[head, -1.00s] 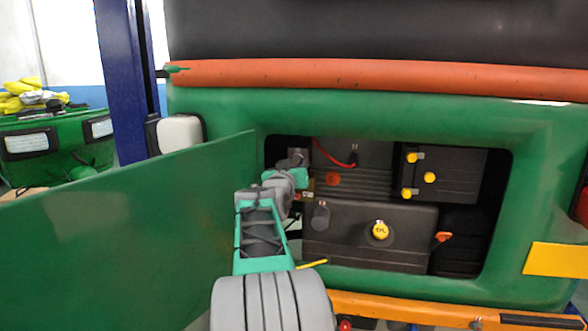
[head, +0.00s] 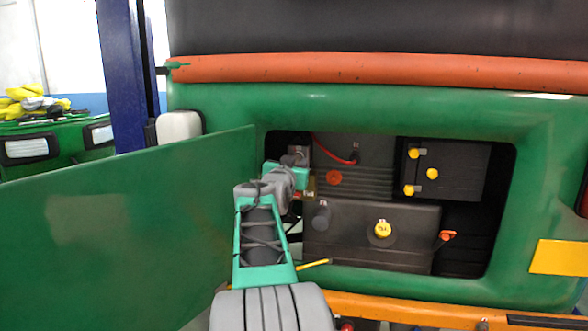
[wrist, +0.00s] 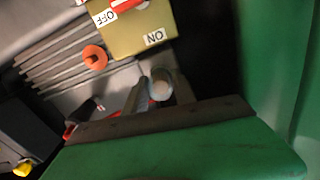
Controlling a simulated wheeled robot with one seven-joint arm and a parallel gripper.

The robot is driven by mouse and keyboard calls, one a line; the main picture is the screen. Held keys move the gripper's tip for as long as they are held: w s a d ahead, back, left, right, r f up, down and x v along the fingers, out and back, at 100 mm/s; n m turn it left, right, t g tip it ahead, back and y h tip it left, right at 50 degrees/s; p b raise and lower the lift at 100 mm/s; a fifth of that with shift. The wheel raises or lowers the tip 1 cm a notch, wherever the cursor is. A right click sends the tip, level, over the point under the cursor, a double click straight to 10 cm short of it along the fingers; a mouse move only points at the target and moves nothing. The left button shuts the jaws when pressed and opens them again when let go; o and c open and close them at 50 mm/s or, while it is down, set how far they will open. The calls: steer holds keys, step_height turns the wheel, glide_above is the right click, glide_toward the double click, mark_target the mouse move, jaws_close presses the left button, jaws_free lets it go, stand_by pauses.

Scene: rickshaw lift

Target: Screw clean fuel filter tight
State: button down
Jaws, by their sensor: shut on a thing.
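My gripper (head: 298,158) reaches into the left side of the open engine bay (head: 470,225). In the wrist view my gripper (wrist: 160,92) shows its fingers shut around a small, pale, round-ended piece, which I take to be the clean fuel filter (wrist: 161,84). Only its rounded end shows; the rest is hidden between the fingers and behind the gripper body. I cannot tell how tightly it sits in its mount. In the head view my gripper and wrist hide the filter.
A yellowish box with a red lever and ON/OFF labels (wrist: 135,30) is close to the fingers. A green body wall (wrist: 275,70) stands at right in the wrist view. The open green door (head: 130,225) flanks my arm. A black tank with a yellow cap (head: 382,230) is at right.

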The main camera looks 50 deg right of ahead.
steer(key=shift+s+r+m, duration=0.1)
steer(key=shift+m, duration=0.2)
steer(key=shift+d+m+b, duration=0.1)
steer(key=shift+m+b, duration=0.2)
steer(key=shift+b, duration=0.2)
steer(key=shift+m+b, duration=1.55)
steer(key=shift+m, duration=0.15)
steer(key=c, duration=1.2)
jaws_free()
steer(key=shift+s+d, duration=0.1)
steer(key=shift+d, duration=0.05)
steer(key=shift+o, duration=1.3)
steer(key=shift+w, duration=0.2)
steer(key=shift+c, duration=0.7)
steer(key=shift+a, duration=0.2)
